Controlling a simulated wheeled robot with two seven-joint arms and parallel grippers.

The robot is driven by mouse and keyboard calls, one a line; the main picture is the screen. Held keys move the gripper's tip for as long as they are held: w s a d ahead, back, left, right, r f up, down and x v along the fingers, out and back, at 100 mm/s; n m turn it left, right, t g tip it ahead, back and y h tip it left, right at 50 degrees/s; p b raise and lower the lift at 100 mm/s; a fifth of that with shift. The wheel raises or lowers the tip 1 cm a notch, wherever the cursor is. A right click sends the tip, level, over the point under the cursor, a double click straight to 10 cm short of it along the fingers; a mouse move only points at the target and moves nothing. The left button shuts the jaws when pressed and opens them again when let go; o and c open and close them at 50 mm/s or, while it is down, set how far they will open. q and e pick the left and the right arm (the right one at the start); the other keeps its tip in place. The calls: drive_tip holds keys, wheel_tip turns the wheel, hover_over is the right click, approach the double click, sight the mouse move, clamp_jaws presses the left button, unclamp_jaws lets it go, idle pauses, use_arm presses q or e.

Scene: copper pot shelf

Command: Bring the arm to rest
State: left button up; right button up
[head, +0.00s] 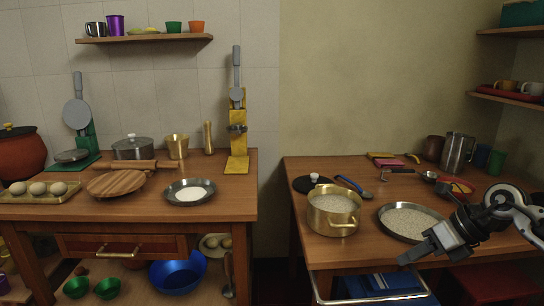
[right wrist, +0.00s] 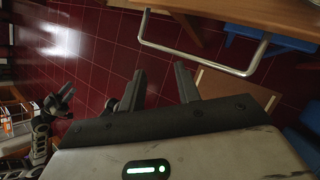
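My right gripper (head: 408,256) is at the lower right of the head view, in front of the right table's front edge. In the right wrist view its two fingers (right wrist: 160,88) stand apart with nothing between them, above the red tiled floor. My right arm comes in from the right edge, close to the grey pan of grain (head: 408,222). My left arm is not in the head view. In the right wrist view what looks like my left gripper (right wrist: 62,98) shows small and dark at the left; its fingers are unclear.
A brass pot of grain (head: 334,212) stands on the right table (head: 300,172), left of the pan. A metal rail (head: 372,301) runs below the table front; it shows near the fingers in the wrist view (right wrist: 200,60). A red stool (head: 492,283) is below right.

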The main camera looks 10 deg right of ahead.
drive_tip(key=s+a+m+t+y+p, duration=0.35)
drive_tip(key=a+m+t+y, duration=0.45)
drive_tip(key=a, duration=1.2)
use_arm(q)
drive_tip(key=r+p, duration=0.2)
drive_tip(key=p, duration=0.1)
drive_tip(key=shift+s+a+g, duration=0.2)
drive_tip(key=shift+a+g, duration=0.1)
drive_tip(key=shift+g, duration=0.1)
use_arm(e)
drive_tip(key=s+a+f+m+g+h, duration=0.1)
drive_tip(key=s+f+m+h, duration=0.4)
drive_tip(key=m, duration=1)
drive_tip(key=s+a+f+m+g+h, duration=0.1)
drive_tip(key=s+f+m+h, duration=0.4)
drive_tip(key=m, duration=0.9)
drive_tip(key=s+f, duration=0.3)
drive_tip(key=s, duration=0.2)
drive_tip(key=shift+f+m+h, duration=0.2)
drive_tip(key=shift+m+h, duration=0.1)
drive_tip(key=shift+m, duration=0.1)
